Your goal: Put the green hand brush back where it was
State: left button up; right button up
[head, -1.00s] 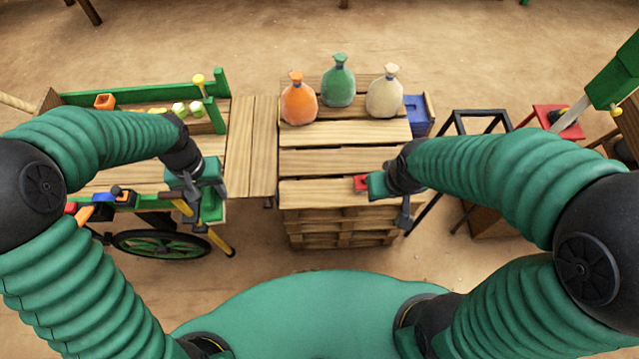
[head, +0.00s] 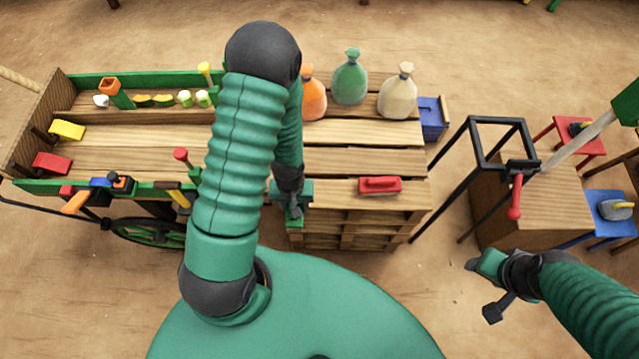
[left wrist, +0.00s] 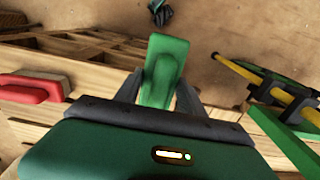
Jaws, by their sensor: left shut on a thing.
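The green hand brush (left wrist: 163,72) is between the fingers of my left gripper (left wrist: 158,95) in the left wrist view, its long side pointing away from the palm. In the head view my left gripper (head: 294,212) is over the front left corner of the pallet stack (head: 345,160); the brush is hard to tell from the green gripper there. A red hand brush (head: 380,185) lies on the stack's front board, right of this gripper. My right gripper (head: 484,285) hangs over the floor at the lower right; its fingers are not clear.
A cart (head: 130,190) with tools along its side stands left, partly behind my left arm. Orange, green (head: 350,82) and cream (head: 398,95) sacks stand at the stack's back. A black frame (head: 472,130) and wooden box (head: 545,195) stand right. The stack's middle boards are clear.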

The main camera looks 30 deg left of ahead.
pick_arm(q)
jog(key=w, duration=0.8)
jog(key=w+f, duration=0.1)
jog(key=w, duration=0.2)
jog(key=shift+w+d, duration=0.25)
jog(key=shift+w, duration=0.15)
jog(key=shift+w+f, duration=0.15)
jog(key=shift+f, duration=0.25)
notch_tip(320, 180, down, 3)
jog(key=shift+a+r+b, duration=0.1)
jog(key=shift+b, duration=0.35)
jog(key=o, duration=1.3)
